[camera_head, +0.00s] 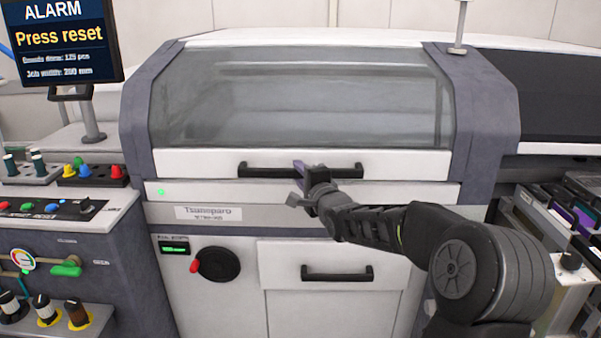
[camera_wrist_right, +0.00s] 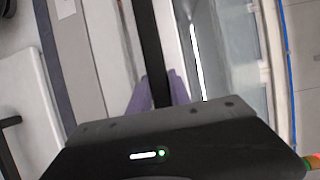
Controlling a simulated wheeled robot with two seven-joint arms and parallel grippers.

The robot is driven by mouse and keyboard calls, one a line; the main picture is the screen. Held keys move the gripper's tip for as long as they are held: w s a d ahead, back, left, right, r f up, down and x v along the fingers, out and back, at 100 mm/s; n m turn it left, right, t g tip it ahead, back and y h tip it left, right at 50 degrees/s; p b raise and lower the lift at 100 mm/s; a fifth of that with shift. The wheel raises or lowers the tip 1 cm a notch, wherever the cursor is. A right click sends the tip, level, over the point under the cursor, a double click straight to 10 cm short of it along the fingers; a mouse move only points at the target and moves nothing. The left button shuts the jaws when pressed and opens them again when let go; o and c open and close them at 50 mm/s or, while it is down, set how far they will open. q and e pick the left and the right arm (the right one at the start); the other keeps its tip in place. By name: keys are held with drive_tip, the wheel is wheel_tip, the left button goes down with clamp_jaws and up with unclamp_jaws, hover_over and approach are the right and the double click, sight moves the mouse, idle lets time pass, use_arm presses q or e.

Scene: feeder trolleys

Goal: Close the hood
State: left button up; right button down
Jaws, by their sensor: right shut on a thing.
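The hood is the machine's cover with a wide tinted window (camera_head: 300,98) and a white lower edge (camera_head: 205,163). It is low, its lower edge close above the white front strip (camera_head: 400,192); a small gap cannot be ruled out. A black bar handle (camera_head: 262,169) runs along the lower edge. My right gripper (camera_head: 299,170) is shut on this handle near its middle. In the right wrist view, the purple fingers (camera_wrist_right: 160,92) lie on both sides of the black handle bar (camera_wrist_right: 148,45). My left gripper is not in view.
An alarm screen (camera_head: 60,40) reading "Press reset" stands at the upper left. Below it are coloured push buttons (camera_head: 95,172) and a control console (camera_head: 60,208). A lower drawer handle (camera_head: 337,273) is under the hood. A trolley with feeders (camera_head: 560,215) stands at the right.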

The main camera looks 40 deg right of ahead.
use_arm(q)
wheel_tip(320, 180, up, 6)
drive_tip(key=p, duration=0.4)
drive_tip(key=shift+p, duration=0.3)
use_arm(e)
wheel_tip(320, 180, up, 6)
drive_tip(key=s+a+g, duration=0.1)
drive_tip(key=s+a, duration=0.1)
drive_tip(key=shift+s, duration=0.25)
drive_tip(key=shift+r, duration=0.1)
drive_tip(key=c, duration=1.2)
unclamp_jaws()
drive_tip(key=shift+y, duration=0.3)
